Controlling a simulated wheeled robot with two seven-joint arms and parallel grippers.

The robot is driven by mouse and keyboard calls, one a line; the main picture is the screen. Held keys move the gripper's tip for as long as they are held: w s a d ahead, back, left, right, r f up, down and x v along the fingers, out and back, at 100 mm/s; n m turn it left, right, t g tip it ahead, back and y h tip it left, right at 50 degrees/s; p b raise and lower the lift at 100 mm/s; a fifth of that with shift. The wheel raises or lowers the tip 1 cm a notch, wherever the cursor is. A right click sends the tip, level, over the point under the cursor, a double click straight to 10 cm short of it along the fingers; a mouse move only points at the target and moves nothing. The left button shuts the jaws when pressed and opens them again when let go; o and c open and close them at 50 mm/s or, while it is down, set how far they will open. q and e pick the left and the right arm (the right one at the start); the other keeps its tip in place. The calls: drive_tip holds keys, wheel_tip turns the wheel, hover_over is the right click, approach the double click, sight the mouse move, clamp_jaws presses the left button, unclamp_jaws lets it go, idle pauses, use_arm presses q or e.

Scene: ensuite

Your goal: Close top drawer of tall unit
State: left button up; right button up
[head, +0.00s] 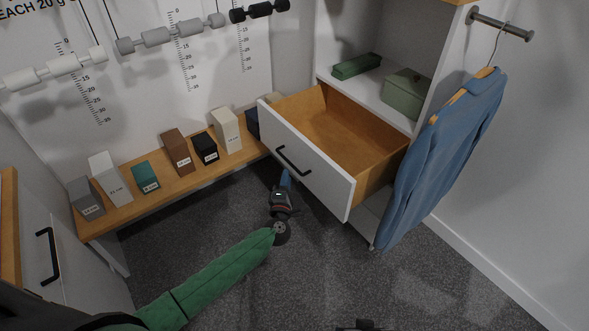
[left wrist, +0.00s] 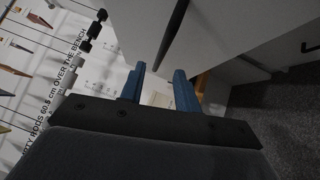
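The tall unit (head: 440,75) stands at the right of the head view. Its top drawer (head: 300,158) is pulled far out, with a white front, a wooden inside that looks empty and a black bar handle (head: 293,160). My left gripper (head: 286,180) is just below and in front of the handle. In the left wrist view its two blue fingers (left wrist: 160,88) are apart with nothing between them. The dark handle (left wrist: 173,35) shows just beyond the fingertips; I cannot tell whether they touch it.
A blue garment (head: 440,155) hangs from a rail (head: 500,24) right of the drawer. A green box (head: 405,93) sits on the shelf above. A wooden bench (head: 195,170) with several labelled blocks runs along the left. Carpet (head: 330,270) in front is mostly clear.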

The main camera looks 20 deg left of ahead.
sight(289, 162)
use_arm(q)
drive_tip(key=shift+w+a+r+p, duration=0.15)
drive_tip(key=shift+w, duration=1.1)
drive_tip(key=shift+w+a+r+p, duration=0.1)
drive_tip(key=shift+w+a+r, duration=0.1)
drive_tip(key=shift+w, duration=1.05)
drive_tip(key=shift+w+a+r+p, duration=0.15)
drive_tip(key=shift+w, duration=1.1)
clamp_jaws()
